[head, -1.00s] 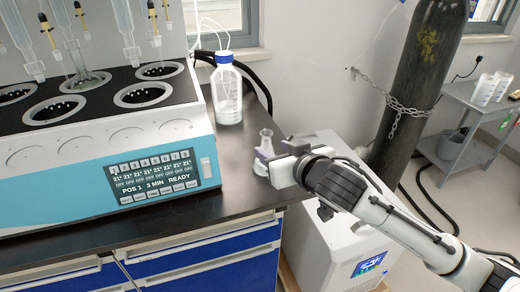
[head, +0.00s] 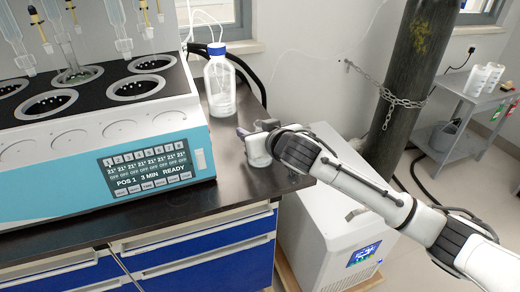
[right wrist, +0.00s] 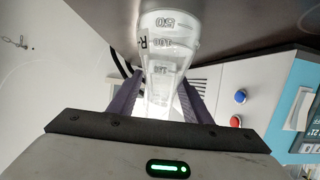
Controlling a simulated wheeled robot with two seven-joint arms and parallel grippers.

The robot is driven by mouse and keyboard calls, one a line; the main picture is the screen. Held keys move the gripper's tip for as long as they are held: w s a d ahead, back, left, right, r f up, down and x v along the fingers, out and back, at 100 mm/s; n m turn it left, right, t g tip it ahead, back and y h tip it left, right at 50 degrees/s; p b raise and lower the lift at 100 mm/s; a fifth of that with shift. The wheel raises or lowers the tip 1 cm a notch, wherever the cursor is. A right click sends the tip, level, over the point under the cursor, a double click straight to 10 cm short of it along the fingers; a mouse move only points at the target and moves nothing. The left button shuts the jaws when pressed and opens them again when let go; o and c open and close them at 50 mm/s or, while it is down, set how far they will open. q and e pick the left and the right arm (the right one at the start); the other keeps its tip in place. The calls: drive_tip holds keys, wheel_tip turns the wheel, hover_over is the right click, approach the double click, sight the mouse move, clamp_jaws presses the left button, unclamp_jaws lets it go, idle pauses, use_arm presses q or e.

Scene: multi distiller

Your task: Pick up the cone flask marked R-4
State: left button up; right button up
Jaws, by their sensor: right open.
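My left gripper is not in view.
A multi-position distiller (head: 105,150) stands on the left of the dark bench (head: 232,190). A blue-capped bottle (head: 219,85) stands behind my right gripper. A white cabinet unit (head: 335,225) and a chained gas cylinder (head: 412,80) are to the right.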

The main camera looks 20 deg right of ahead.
drive_tip(key=c, duration=1.1)
clamp_jaws()
drive_tip(key=shift+r, duration=0.25)
